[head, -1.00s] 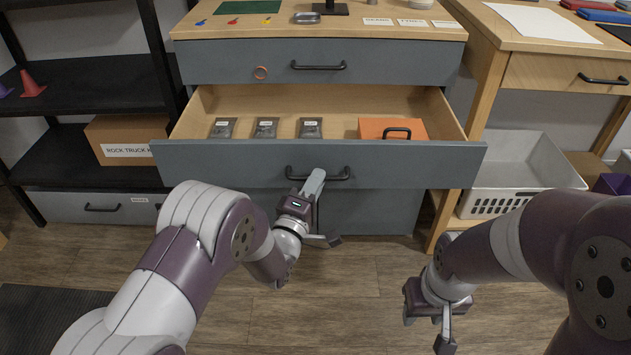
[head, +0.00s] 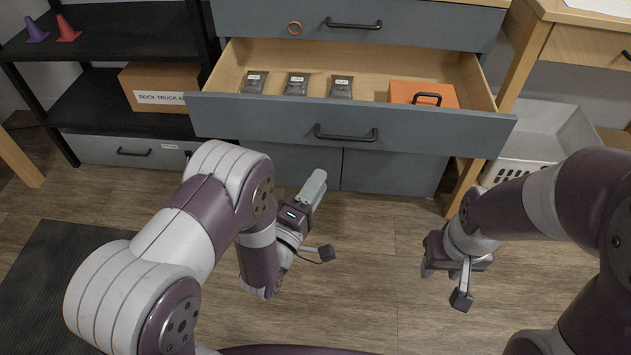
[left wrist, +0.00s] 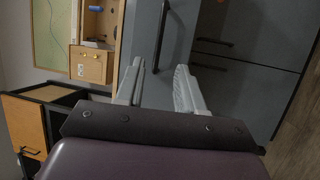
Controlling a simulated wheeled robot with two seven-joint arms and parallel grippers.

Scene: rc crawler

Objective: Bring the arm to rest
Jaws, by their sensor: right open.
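My left arm reaches in from the left in the head view. Its gripper (head: 322,218) is open and empty, in front of the drawer cabinet, below and apart from the handle (head: 346,133) of the open drawer (head: 230,118). In the left wrist view the two fingers of this gripper (left wrist: 158,88) stand apart with nothing between them, facing grey cabinet fronts. My right gripper (head: 446,284) is open and empty, over the floor at the right.
The open drawer holds three dark packets (head: 297,84) and an orange case (head: 422,94). A black shelf (head: 120,40) with cones and a cardboard box (head: 158,88) stands left. A white basket (head: 540,140) is at the right. The floor between my arms is clear.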

